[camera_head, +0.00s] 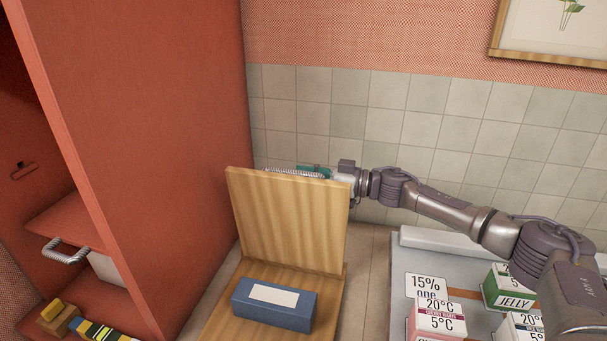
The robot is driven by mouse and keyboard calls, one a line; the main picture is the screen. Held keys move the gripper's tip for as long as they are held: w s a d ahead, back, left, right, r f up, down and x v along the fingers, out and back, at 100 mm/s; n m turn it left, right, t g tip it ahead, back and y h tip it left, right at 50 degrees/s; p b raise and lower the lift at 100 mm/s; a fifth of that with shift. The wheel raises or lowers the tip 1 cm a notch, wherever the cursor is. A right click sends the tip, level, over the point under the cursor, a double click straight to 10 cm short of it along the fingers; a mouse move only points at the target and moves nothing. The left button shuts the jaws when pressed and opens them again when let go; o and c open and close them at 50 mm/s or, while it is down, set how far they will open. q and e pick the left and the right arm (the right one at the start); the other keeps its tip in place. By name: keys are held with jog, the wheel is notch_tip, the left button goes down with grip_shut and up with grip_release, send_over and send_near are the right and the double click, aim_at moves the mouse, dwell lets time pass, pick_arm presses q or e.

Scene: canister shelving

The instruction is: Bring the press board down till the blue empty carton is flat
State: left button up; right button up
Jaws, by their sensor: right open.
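The press board (287,218) is a light wooden panel standing nearly upright at the back of a wooden base board (225,318). The blue carton (262,312) lies on the base in front of it, box-shaped and not flattened, with a blank white label on top. My right gripper (336,176) is at the top right edge of the press board, reaching behind it. It is open; its fingertips are largely hidden by the board. A coiled metal handle (290,172) and a teal piece show just above the board's top edge. My left gripper is out of view.
A tall red cabinet (150,130) stands close on the left, with a metal handle (66,252) and items on its low shelf. At right, a pale surface (410,262) holds several labelled cartons (508,290). A tiled wall (400,115) is behind.

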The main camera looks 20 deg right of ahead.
aim_at(296, 199)
grip_shut()
jog(key=shift+s+a+r, duration=0.1)
jog(key=shift+s+a, duration=0.15)
jog(key=shift+s, duration=0.15)
jog(key=s+a+n+p, duration=0.1)
jog(key=s, duration=0.1)
jog(key=s+a+n, duration=0.1)
jog(key=s+a, duration=0.1)
jog(key=shift+s+a+n+p, duration=0.15)
jog(key=shift+s+n+p, duration=0.1)
jog(key=shift+n+p, duration=0.1)
jog(key=s+a+f+n+b, duration=0.2)
jog(key=s+a+n, duration=0.2)
jog(key=s+a, duration=0.2)
jog(key=shift+s+f, duration=0.4)
jog(key=shift+s, duration=0.6)
